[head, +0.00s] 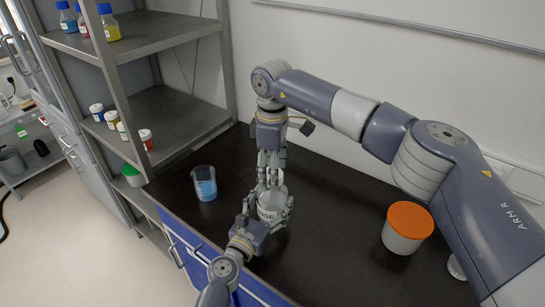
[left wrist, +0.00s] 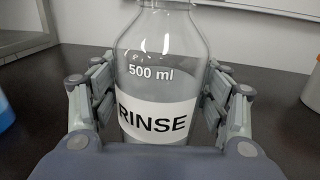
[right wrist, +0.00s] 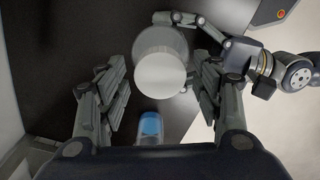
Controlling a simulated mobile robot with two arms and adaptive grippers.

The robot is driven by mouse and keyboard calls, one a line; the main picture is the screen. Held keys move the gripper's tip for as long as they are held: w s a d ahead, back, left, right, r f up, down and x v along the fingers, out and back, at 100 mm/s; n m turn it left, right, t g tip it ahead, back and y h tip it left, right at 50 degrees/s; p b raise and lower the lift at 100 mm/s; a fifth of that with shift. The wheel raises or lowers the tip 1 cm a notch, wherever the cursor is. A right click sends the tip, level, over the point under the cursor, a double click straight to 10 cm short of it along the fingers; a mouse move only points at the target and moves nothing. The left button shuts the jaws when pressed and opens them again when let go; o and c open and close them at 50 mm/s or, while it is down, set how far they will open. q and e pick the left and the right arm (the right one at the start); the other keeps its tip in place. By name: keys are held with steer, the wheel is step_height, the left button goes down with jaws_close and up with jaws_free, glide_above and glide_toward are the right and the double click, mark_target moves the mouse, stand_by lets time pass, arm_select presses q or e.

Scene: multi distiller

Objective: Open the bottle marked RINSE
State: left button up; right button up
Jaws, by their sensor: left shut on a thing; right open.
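The bottle marked RINSE (left wrist: 152,121) is clear glass with a white label and "500 ml" above it. It stands upright on the dark bench in the head view (head: 269,206). My left gripper (head: 270,214) is shut around its body, with fingers on both sides of the label in the left wrist view. My right gripper (head: 270,172) points down from above and is open over the bottle's top. In the right wrist view the round white cap (right wrist: 160,74) shows between its spread fingers, apart from both. The cap is outside the left wrist view.
A beaker of blue liquid (head: 204,184) stands left of the bottle. A white tub with an orange lid (head: 408,224) stands to the right. A metal shelf (head: 165,120) with small jars (head: 112,119) is at the left. The bench between beaker and tub is otherwise clear.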

steer(key=shift+f, duration=0.4)
steer(key=c, duration=1.1)
steer(key=shift+n, duration=0.3)
